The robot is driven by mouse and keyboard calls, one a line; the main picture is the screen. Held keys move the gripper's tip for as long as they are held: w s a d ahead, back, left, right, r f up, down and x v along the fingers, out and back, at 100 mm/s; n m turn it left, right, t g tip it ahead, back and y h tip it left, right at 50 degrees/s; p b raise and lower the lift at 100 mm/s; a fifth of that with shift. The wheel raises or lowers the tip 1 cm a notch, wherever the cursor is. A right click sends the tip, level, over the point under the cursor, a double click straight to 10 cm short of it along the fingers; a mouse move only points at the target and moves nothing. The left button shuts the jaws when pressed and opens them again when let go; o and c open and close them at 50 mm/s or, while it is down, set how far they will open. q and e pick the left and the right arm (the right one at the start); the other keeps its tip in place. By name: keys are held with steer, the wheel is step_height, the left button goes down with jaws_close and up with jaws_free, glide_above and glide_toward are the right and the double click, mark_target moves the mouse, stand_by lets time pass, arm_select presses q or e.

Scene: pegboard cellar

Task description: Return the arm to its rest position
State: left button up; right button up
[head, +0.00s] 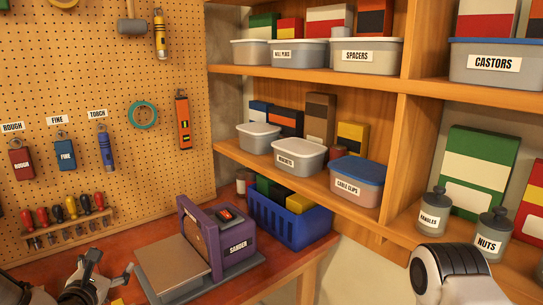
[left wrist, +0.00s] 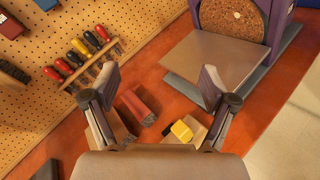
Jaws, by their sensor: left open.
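My left gripper (head: 108,275) is at the bottom left of the head view, over the red-brown workbench. In the left wrist view the same gripper (left wrist: 158,82) has its two fingers spread wide with nothing between them. Below it on the bench are a dark red block with a bristled end (left wrist: 138,106) and a yellow block (left wrist: 181,130). My right gripper is out of the picture; only a white and black part of my own body shows at the bottom right of the head view.
A purple sander (head: 228,238) with a grey base stands on the bench (head: 282,268). A blue crate (head: 290,222) sits behind it. The pegboard (head: 90,90) holds a screwdriver rack (head: 66,222). Shelves with bins and jars, including a nuts jar (head: 493,236), rise at the right.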

arm_select(q)
steer(key=s+d+f+m+g+h+b, duration=0.1)
steer(key=s+d+f+m+g, duration=0.2)
steer(key=s+f+m, duration=0.45)
steer(key=s+d+f+m+g+b, duration=0.1)
steer(key=s+d+f+m+g, duration=0.3)
steer(key=f, duration=0.7)
steer(key=s+d+f+m+g+h+b, duration=0.15)
steer(key=s+f+m, duration=0.25)
steer(key=f+m, duration=0.4)
steer(key=s+d+f+m+g, duration=0.2)
steer(key=s+f+m+g, duration=0.2)
steer(key=s, duration=0.5)
steer(key=s+d+f+m+g+b, duration=0.1)
steer(key=s+d+f+m+g, duration=0.1)
steer(key=s+f+m+g, duration=0.2)
steer(key=s+f+m+y, duration=0.1)
steer(key=s+f+m, duration=0.2)
steer(key=s, duration=0.3)
steer(key=shift+s+f+m, duration=0.2)
steer(key=shift+s+m, duration=0.05)
steer(key=shift+m, duration=0.2)
